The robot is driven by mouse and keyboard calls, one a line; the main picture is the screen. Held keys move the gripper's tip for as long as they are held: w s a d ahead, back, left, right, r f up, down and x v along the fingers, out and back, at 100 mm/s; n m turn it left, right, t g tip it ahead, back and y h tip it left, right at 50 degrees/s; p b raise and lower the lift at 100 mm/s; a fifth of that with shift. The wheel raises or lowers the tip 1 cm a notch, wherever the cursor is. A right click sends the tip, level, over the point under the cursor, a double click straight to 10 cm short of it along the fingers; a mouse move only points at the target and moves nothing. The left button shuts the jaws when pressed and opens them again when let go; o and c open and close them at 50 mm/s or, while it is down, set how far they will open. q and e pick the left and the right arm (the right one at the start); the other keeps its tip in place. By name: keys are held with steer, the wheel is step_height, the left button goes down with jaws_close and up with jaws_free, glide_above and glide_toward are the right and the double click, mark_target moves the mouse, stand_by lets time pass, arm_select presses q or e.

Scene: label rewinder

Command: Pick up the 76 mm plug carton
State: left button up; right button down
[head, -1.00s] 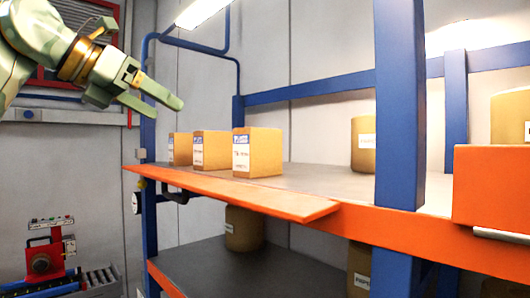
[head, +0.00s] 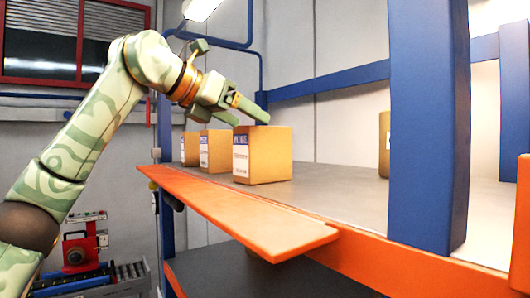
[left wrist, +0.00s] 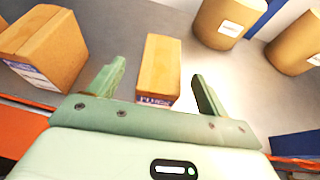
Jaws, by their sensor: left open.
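Three brown cartons with white and blue labels stand in a row on the grey shelf: a left one (head: 190,148), a middle one (head: 216,152) and a right one (head: 266,156). The label sizes are too small to read, so I cannot tell which is the 76 mm plug carton. My left gripper (head: 252,120) is open at the top of the right carton in the head view. In the left wrist view, one carton (left wrist: 159,68) shows between the spread fingers (left wrist: 158,72), apparently not gripped. Another carton (left wrist: 44,48) stands to its left. My right gripper is not in view.
An orange front ledge (head: 240,215) runs along the shelf. A blue upright post (head: 428,120) stands at right. Brown rolls (left wrist: 225,20) stand behind and right of the cartons. A red machine (head: 82,245) is at lower left. Grey shelf surface is free right of the cartons.

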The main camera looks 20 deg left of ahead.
mark_target(263, 129)
arm_select(q)
steer(key=shift+x, duration=0.8)
steer(key=p+x, duration=0.1)
steer(key=x, duration=0.3)
steer(key=shift+d+f+p, duration=0.1)
steer(key=shift+d+p, duration=0.1)
steer(key=shift+p, duration=0.15)
steer(key=shift+w+d+f, duration=0.1)
steer(key=shift+w, duration=0.1)
steer(key=shift+s, duration=0.1)
steer(key=shift+c, duration=0.4)
steer(key=shift+s, duration=0.1)
steer(key=c, duration=1.2)
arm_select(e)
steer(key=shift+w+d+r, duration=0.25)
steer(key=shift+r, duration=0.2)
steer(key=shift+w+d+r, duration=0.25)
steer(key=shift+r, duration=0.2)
